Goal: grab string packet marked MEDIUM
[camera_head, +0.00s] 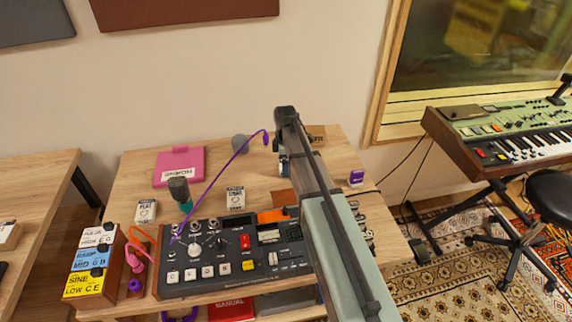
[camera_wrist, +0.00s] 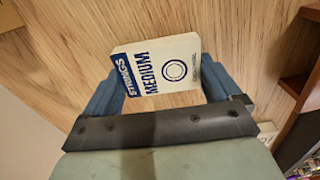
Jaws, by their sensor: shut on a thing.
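The string packet marked MEDIUM (camera_wrist: 160,68) is white with a dark blue STRINGS band and a blue ring. It shows in the wrist view between the two blue fingers of my gripper (camera_wrist: 157,80). My gripper is shut on it, with the label facing the camera. Wood grain shows behind the packet; I cannot tell whether the packet still touches the wood. In the head view my gripper (camera_head: 282,166) is over the back right part of the wooden desk (camera_head: 130,190), and my arm hides the packet.
Two white packets (camera_head: 146,211) (camera_head: 236,198) lie on the desk. A dark mixer (camera_head: 210,265) fills the front, with a purple cable (camera_head: 224,168) arching above it. A pink folder (camera_head: 180,166), a microphone (camera_head: 180,191) and a small purple box (camera_head: 356,178) are nearby. A keyboard (camera_head: 510,145) stands right.

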